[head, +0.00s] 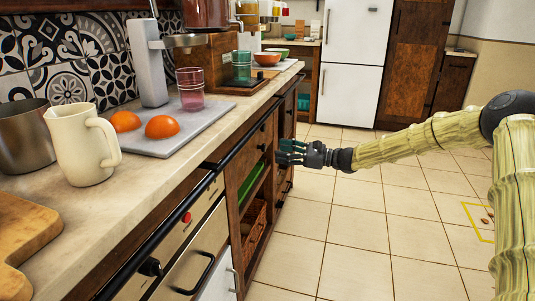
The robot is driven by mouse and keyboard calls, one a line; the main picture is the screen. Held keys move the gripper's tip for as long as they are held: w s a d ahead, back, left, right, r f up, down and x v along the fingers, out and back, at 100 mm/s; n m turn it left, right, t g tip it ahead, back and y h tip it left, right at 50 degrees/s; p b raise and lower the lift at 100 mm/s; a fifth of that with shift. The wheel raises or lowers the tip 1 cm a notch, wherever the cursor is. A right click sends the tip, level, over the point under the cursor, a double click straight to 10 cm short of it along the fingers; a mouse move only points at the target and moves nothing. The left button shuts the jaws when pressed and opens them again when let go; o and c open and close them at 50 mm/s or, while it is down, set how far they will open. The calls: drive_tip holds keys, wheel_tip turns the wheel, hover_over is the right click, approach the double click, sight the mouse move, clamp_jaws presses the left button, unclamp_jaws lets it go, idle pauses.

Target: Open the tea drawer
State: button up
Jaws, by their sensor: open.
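My gripper (292,153) reaches in from the right on my arm and is open, with its dark fingers pointing left. It hovers beside the wooden cabinet fronts below the counter, close to a dark wooden drawer front (260,145) with a small dark knob. I cannot tell whether the fingers touch the cabinet. No label shows which drawer is the tea drawer. The drawer fronts near my gripper look shut, and part of the cabinet beyond is hidden behind my fingers.
The counter (232,110) holds a cream jug (85,145), a metal pot (24,135), orange halves (162,127) on a grey board and a pink glass (190,88). An oven handle (197,275) juts out at front left. A white fridge (350,90) stands behind.

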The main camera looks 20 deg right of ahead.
drive_tip(key=b+x, duration=0.1)
drive_tip(key=x, duration=0.5)
drive_tip(key=shift+b, duration=0.35)
clamp_jaws()
